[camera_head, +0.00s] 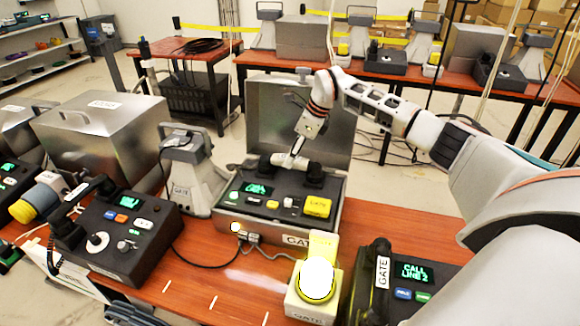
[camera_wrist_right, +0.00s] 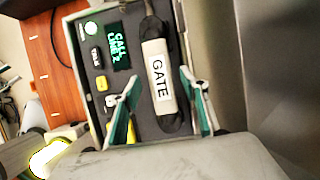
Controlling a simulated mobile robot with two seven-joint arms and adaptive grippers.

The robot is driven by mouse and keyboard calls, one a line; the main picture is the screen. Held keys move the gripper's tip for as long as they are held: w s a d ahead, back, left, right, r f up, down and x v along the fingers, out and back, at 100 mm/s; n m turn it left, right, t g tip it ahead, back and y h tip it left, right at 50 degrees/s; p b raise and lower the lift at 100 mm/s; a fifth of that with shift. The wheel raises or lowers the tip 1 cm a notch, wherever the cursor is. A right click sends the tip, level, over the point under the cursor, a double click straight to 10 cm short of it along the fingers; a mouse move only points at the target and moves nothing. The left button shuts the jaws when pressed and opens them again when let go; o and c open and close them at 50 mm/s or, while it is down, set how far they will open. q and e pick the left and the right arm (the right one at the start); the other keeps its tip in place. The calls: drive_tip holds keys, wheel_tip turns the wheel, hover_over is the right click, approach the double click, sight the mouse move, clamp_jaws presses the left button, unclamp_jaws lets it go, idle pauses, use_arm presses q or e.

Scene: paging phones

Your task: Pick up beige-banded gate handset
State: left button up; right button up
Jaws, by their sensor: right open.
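The beige-banded gate handset (camera_head: 308,165) lies in its cradle along the back of the gate phone in the open metal case (camera_head: 330,212). In the right wrist view the handset (camera_wrist_right: 158,72) shows a wide beige band lettered GATE between dark ends. My right gripper (camera_head: 295,153) reaches down from above at the handset, hiding part of its middle. In the wrist view its two fingers (camera_wrist_right: 158,85) are apart, one on each side of the band, with nothing clamped; whether they touch it I cannot tell.
Another phone with a dark handset (camera_head: 72,225) is at left. A lit yellow beacon (camera_head: 316,280) stands in front. The case's raised lid (camera_head: 265,105) stands close behind my right gripper.

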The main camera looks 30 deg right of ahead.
drive_tip(key=shift+w+f, duration=0.2)
drive_tip(key=shift+f, duration=0.45)
drive_tip(key=shift+a+f, duration=0.1)
drive_tip(key=shift+f, duration=0.15)
clamp_jaws()
